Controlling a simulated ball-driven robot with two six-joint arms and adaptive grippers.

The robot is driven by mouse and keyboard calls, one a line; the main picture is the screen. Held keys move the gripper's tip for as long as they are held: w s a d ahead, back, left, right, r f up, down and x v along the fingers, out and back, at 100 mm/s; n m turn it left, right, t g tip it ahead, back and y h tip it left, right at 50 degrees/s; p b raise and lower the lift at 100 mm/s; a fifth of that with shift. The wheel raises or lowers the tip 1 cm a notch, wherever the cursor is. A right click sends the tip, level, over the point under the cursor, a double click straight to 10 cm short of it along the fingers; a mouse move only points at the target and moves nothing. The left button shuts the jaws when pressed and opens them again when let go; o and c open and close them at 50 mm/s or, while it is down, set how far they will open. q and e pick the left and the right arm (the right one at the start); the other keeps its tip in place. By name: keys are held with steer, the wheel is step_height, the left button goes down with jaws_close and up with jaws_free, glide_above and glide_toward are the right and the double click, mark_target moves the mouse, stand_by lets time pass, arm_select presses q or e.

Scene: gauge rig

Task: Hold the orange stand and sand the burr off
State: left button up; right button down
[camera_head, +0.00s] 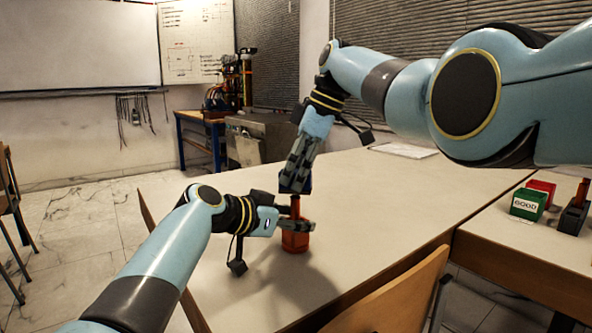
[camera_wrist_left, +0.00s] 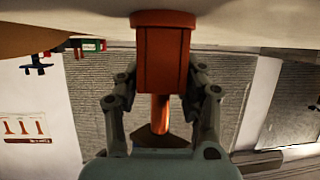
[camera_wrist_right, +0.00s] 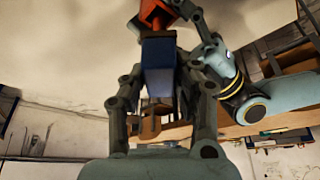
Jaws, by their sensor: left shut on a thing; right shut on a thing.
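The orange stand (camera_head: 295,240) is upright on the table, with a copper-orange post rising from its top. My left gripper (camera_head: 297,226) is shut on it from the left; the left wrist view shows the stand (camera_wrist_left: 163,55) between both fingers, with the post (camera_wrist_left: 160,112) beyond. My right gripper (camera_head: 295,184) is above, pointing down, shut on a dark blue block (camera_wrist_right: 158,60). The block is at the top of the post; I cannot tell whether they touch. The stand (camera_wrist_right: 155,12) is just past the block in the right wrist view. I cannot make out a burr.
The pale table (camera_head: 400,190) is mostly clear around the stand, with a white sheet (camera_head: 404,150) at the back. A green GOOD bin (camera_head: 528,203), a red bin (camera_head: 545,186) and a dark holder (camera_head: 573,217) stand on the right table. A wooden chair (camera_head: 395,300) is at the front edge.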

steer(key=shift+f, duration=0.6)
stand_by(0.6)
steer(key=shift+w+a, duration=0.1)
steer(key=shift+a, duration=0.7)
steer(key=shift+d+f, duration=0.1)
steer(key=shift+d, duration=0.05)
steer(key=shift+s+d, duration=0.15)
steer(key=shift+d, duration=0.6)
steer(key=shift+s+d, duration=0.15)
steer(key=shift+d, duration=0.6)
steer(key=shift+f, duration=0.1)
steer(key=shift+a, duration=0.1)
steer(key=shift+w+a, duration=0.2)
steer(key=shift+a, duration=1.3)
